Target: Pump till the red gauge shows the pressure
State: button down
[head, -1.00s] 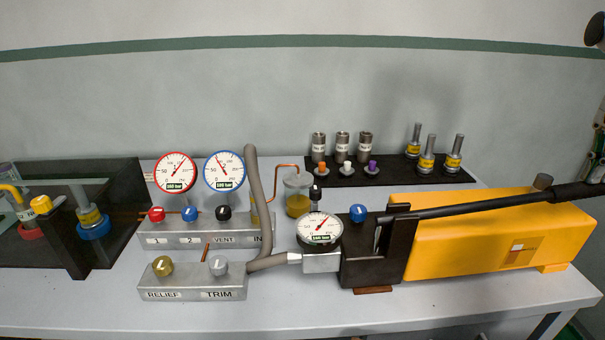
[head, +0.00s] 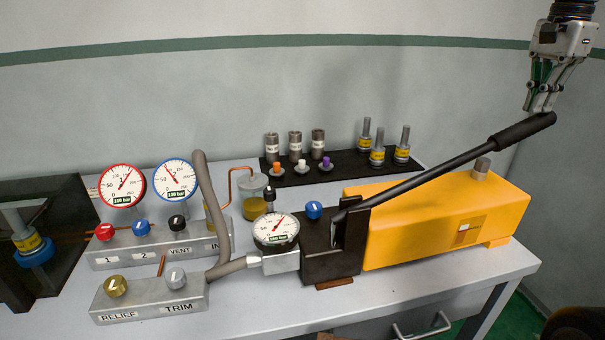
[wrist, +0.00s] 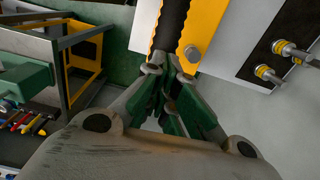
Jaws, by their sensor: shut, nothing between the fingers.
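The red-rimmed gauge 1 (head: 122,186) stands at the left; its needle points up and right, and the exact reading is too small to tell. The pump (head: 322,240) has a long black lever (head: 440,172), now tilted up to the right. My gripper (head: 539,108) is shut at the lever's black grip, with its fingertips at or against it and nothing held between them. In the wrist view, the fingertips (wrist: 172,72) meet the black grip (wrist: 172,25); whether they touch is unclear.
The blue-rimmed gauge (head: 175,180), the pump's own gauge (head: 276,230) and valve blocks (head: 150,295) with coloured knobs stand at the left. A yellow tank (head: 430,230) lies under the lever. Fittings stand on a black mat (head: 340,170) behind. Space above the tank is free.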

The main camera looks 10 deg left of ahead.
aim_at(534, 133)
dwell(0.5)
jog(key=shift+w+d+f, duration=0.1)
jog(key=shift+d+f, duration=0.15)
jog(key=shift+f, duration=0.75)
jog(key=shift+w+d+f, duration=0.1)
jog(key=shift+d+f, duration=0.1)
jog(key=shift+f, duration=0.75)
jog(key=shift+w+d+f, duration=0.1)
jog(key=shift+d+f, duration=0.15)
jog(key=shift+f, duration=0.95)
jog(key=shift+d+f, duration=0.1)
jog(key=shift+f, duration=0.25)
jog(key=r, duration=0.2)
jog(key=a+r, duration=0.1)
jog(key=r, duration=0.3)
jog(key=shift+s+a+r, duration=0.2)
jog(key=shift+s+a, duration=0.1)
jog(key=shift+s, duration=0.05)
jog(key=shift+r, duration=0.25)
